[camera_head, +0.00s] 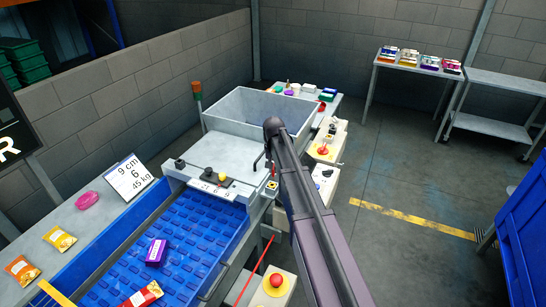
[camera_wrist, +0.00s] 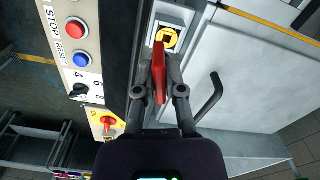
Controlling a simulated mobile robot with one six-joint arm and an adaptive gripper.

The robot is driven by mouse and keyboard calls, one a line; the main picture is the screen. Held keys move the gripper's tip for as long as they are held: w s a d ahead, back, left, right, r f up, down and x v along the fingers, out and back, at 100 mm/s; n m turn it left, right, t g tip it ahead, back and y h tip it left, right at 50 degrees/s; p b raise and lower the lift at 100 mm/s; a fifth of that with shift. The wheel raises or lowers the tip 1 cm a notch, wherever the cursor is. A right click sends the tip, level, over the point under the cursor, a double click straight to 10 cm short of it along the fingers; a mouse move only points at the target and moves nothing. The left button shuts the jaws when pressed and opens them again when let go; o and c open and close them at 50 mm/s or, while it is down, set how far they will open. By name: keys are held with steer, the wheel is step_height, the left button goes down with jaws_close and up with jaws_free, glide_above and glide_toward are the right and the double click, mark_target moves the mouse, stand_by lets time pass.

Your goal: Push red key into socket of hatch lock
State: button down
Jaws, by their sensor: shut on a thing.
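In the wrist view my gripper (camera_wrist: 160,72) is shut on the red key (camera_wrist: 158,58), which points up the picture. The yellow socket (camera_wrist: 167,38) of the hatch lock, with a dark slot, lies just beyond the key's far end. The key overlaps the socket's lower left edge in the picture; I cannot tell whether they touch. The pale grey hatch (camera_wrist: 240,65) with a dark bar handle (camera_wrist: 209,98) is to the right. In the head view the hatch (camera_head: 215,155) is left of my arm, and the yellow lock (camera_head: 271,185) sits by its right edge.
A panel with a red STOP button (camera_wrist: 75,27), a blue reset button (camera_wrist: 81,60) and a black knob (camera_wrist: 78,91) stands left of the lock. A red-handled switch (camera_wrist: 107,121) is below it. A blue conveyor (camera_head: 190,235) carries packets.

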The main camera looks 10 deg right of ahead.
steer(key=w+r+m+p, duration=0.1)
steer(key=w+r+m, duration=0.1)
steer(key=m, duration=0.1)
steer(key=shift+a+r+p, duration=0.15)
steer(key=shift+r+p, duration=0.05)
steer(key=shift+p, duration=0.15)
steer(key=shift+f, duration=0.1)
steer(key=b, duration=0.6)
glide_above(272, 188)
steer(key=w, duration=0.1)
steer(key=shift+f, duration=2.8)
steer(key=shift+f+b, duration=1.95)
steer(key=shift+f, duration=0.15)
steer(key=c, duration=0.7)
jaws_free()
steer(key=shift+o, duration=0.2)
steer(key=shift+r, duration=0.2)
